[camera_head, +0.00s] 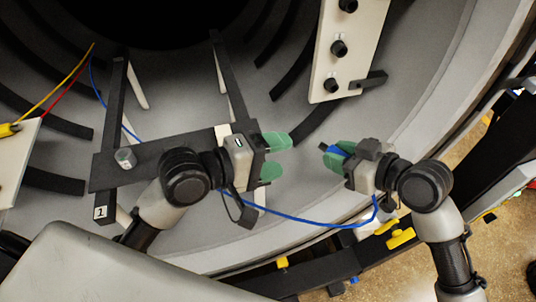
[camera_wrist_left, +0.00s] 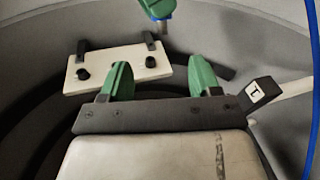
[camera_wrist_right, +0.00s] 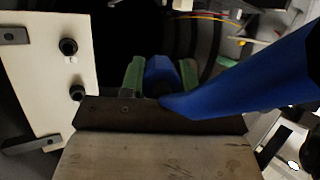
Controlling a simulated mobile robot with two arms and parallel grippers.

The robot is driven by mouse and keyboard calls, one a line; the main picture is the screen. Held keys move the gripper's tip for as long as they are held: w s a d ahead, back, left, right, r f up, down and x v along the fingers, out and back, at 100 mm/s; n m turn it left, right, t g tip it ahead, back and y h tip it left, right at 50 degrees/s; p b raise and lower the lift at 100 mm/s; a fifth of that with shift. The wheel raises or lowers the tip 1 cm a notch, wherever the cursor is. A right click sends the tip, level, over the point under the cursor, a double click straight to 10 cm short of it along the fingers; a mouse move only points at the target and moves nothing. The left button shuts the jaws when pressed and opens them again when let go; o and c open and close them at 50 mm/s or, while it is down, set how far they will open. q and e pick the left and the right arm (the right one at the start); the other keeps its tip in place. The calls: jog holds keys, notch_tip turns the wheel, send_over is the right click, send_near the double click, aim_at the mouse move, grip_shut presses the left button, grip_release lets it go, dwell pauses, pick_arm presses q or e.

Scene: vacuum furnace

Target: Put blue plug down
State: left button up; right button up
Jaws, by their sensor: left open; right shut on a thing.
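The blue plug (camera_head: 339,152) is between the green fingers of my right gripper (camera_head: 334,158), which is shut on it, to the right of the middle in the head view. In the right wrist view the plug (camera_wrist_right: 160,72) sits between the fingertips, and its thick blue part fills the right side. A blue cable (camera_head: 300,218) hangs from it and runs left past my left arm. My left gripper (camera_head: 276,156) is open and empty, facing the right one with a gap between them. The left wrist view shows the open fingers (camera_wrist_left: 163,82) and the held plug at the top.
A white panel with black sockets (camera_head: 345,50) stands at the upper right. A dark frame (camera_head: 105,172) with a label "1" lies left of my left gripper. Red and yellow cables (camera_head: 65,90) run at the far left. The curved grey furnace wall surrounds both arms.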

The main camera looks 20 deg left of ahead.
aim_at(322, 146)
pick_arm(q)
jog(key=x, duration=1)
jog(key=shift+w+d+f, duration=0.15)
jog(key=shift+w+d, duration=0.05)
jog(key=shift+d, duration=0.05)
jog(key=shift+c, duration=0.2)
jog(key=c, duration=1)
jog(key=shift+o, duration=0.2)
pick_arm(e)
jog(key=o, duration=1)
jog(key=shift+d, duration=0.1)
